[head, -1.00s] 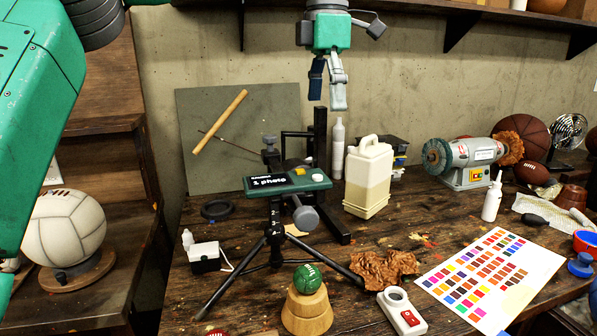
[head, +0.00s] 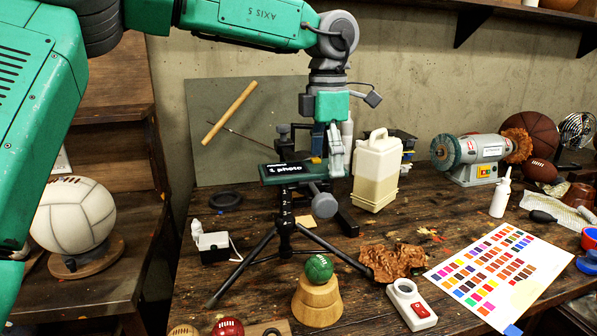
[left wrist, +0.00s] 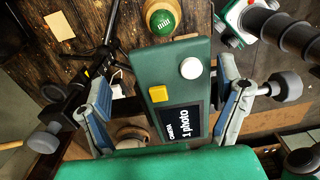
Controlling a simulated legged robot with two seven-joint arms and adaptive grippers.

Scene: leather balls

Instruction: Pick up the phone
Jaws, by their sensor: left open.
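The phone (head: 285,170) is a flat green slab with a black screen reading "1 photo", a yellow button and a white button. It sits on top of a black tripod (head: 284,225). My left gripper (head: 328,158) is at the phone's right end in the head view and hides part of it. In the left wrist view, the phone (left wrist: 165,65) lies between the two spread fingers of my left gripper (left wrist: 165,112), with a gap visible on each side. My right gripper is not in view.
A green ball on a wooden stand (head: 317,302) is in front of the tripod. A cream jug (head: 377,175) stands close to the right of the gripper. A bench grinder (head: 468,158) and a colour chart (head: 488,270) are farther right. A small black-and-white box (head: 213,245) is at left.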

